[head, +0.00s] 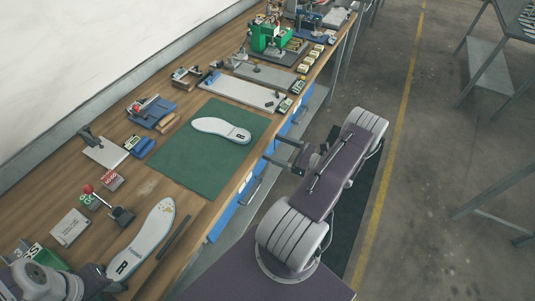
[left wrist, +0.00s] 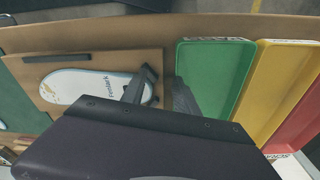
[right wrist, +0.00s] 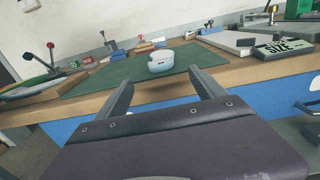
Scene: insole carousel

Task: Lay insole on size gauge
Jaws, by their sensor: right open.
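One white insole (head: 221,130) lies flat on the green mat (head: 185,165); in the right wrist view the insole (right wrist: 161,62) is seen end-on. Another white insole (head: 145,236) lies on a brown board at the front left; it also shows in the left wrist view (left wrist: 85,84). A long pale grey plate (head: 238,91), likely the size gauge, lies beyond the mat, with a SIZE sign (right wrist: 284,47) beside it. My right gripper (head: 270,150) is open and empty at the bench's front edge, short of the mat. My left gripper (left wrist: 160,75) has fingers apart near the front insole's heel.
Green (left wrist: 212,75) and yellow (left wrist: 275,80) trays stand beside the left gripper. A red-knobbed lever (head: 105,203) stands behind the front insole. Small fixtures (head: 150,112) line the wall side. A green machine (head: 272,36) stands at the far end. Most of the mat is bare.

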